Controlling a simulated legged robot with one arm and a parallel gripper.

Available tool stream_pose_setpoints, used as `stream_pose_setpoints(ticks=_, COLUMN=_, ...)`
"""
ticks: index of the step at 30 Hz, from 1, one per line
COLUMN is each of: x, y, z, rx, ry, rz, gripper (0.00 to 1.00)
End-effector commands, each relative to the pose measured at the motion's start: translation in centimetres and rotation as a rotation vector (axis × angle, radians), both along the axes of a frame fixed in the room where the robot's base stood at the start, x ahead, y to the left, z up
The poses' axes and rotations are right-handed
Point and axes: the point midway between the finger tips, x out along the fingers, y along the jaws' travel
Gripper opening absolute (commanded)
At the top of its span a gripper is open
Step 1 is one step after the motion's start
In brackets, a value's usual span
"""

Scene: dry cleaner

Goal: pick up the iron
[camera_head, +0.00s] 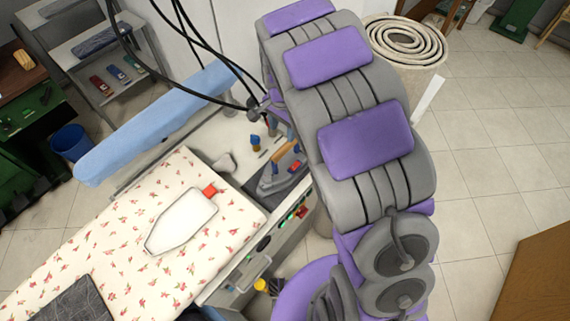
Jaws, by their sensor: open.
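The iron (268,184) is grey with an orange-brown handle and a small red and blue detail. I cannot make out my gripper's fingers in this view.
A light-blue padded narrow board (150,125) runs behind the ironing board. Black cables (185,50) hang over the unit. A dark folded cloth (68,302) lies on the board. A blue bin (70,142) and a rolled rug (405,70) stand on the floor. Tiled floor at right is mostly clear.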

Motion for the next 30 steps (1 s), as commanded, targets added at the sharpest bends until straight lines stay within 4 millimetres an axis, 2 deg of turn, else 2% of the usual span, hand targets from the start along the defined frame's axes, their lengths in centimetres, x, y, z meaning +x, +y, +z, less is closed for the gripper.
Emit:
stream_pose_setpoints(ticks=3, x=-0.1, y=0.0, z=-2.8, rx=-0.001, ry=0.008, rz=0.001, gripper=0.58)
stream_pose_setpoints(ticks=9, x=-0.1, y=0.0, z=-6.4, rx=-0.001, ry=0.005, rz=0.002, gripper=0.58)
stream_pose_setpoints(ticks=13, x=0.0, y=-0.2, z=-7.9, rx=0.001, ry=0.002, rz=0.002, gripper=0.58)
stream_pose_setpoints(ticks=20, x=0.0, y=-0.2, z=-8.9, rx=0.001, ry=0.001, rz=0.002, gripper=0.58)
stream_pose_setpoints(ticks=30, x=-0.3, y=-0.1, z=-13.3, rx=-0.001, ry=0.002, rz=0.003, gripper=0.58)
